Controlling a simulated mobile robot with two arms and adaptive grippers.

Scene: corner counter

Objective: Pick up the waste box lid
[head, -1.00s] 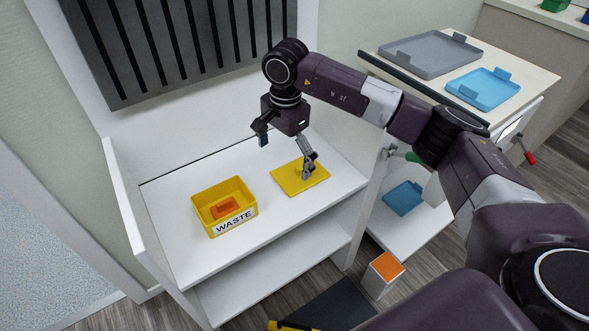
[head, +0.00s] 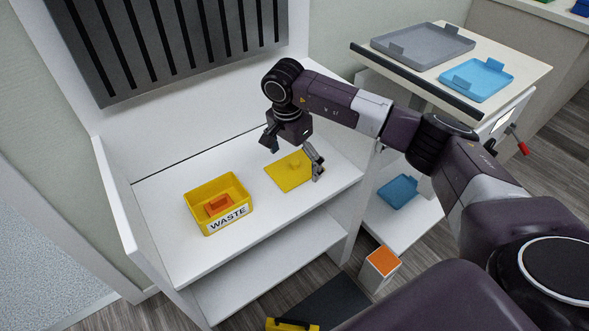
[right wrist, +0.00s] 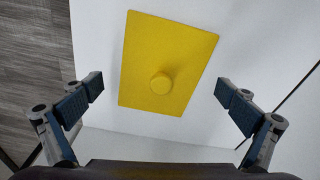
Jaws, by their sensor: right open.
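The waste box lid (head: 289,174) is a flat yellow rectangle with a round knob, lying on the white counter. In the right wrist view the lid (right wrist: 165,50) lies ahead, with its knob (right wrist: 161,83) between the two fingers but apart from both. My right gripper (head: 294,158) is open and empty above the lid; its fingers also show in the right wrist view (right wrist: 160,98). The yellow waste box (head: 227,220), labelled WASTE, stands open to the left of the lid with an orange item (head: 217,205) inside. My left gripper is not seen.
A low white wall (head: 115,200) bounds the counter's left side. At the right, a raised top holds a grey tray (head: 422,46) and a blue tray (head: 480,78). Another blue tray (head: 398,191) lies lower. Bare counter surrounds the lid.

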